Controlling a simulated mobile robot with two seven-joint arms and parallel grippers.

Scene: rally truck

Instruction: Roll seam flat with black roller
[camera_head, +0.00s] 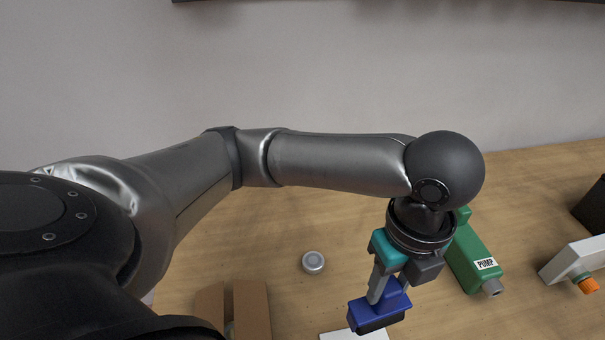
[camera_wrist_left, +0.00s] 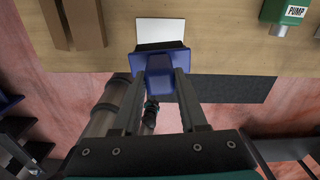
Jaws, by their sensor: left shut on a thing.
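My left gripper (camera_head: 385,290) is shut on a blue tool (camera_head: 388,306) with a black lower edge, which also shows between the fingers in the left wrist view (camera_wrist_left: 160,66). I cannot tell whether the black part is a roller. The tool is just above or at the near edge of a white sheet (camera_wrist_left: 160,31) on the wooden table; I cannot tell whether they touch. Only a strip of the sheet shows at the bottom of the head view (camera_head: 353,335). No seam can be made out. My right gripper is not in view.
A green pump bottle (camera_head: 470,256) lies right of my left gripper. A white object with an orange cap (camera_head: 572,262) is farther right. A small round grey-white item (camera_head: 313,262) and an open brown box (camera_head: 252,308) are to the left. Bare table lies behind them.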

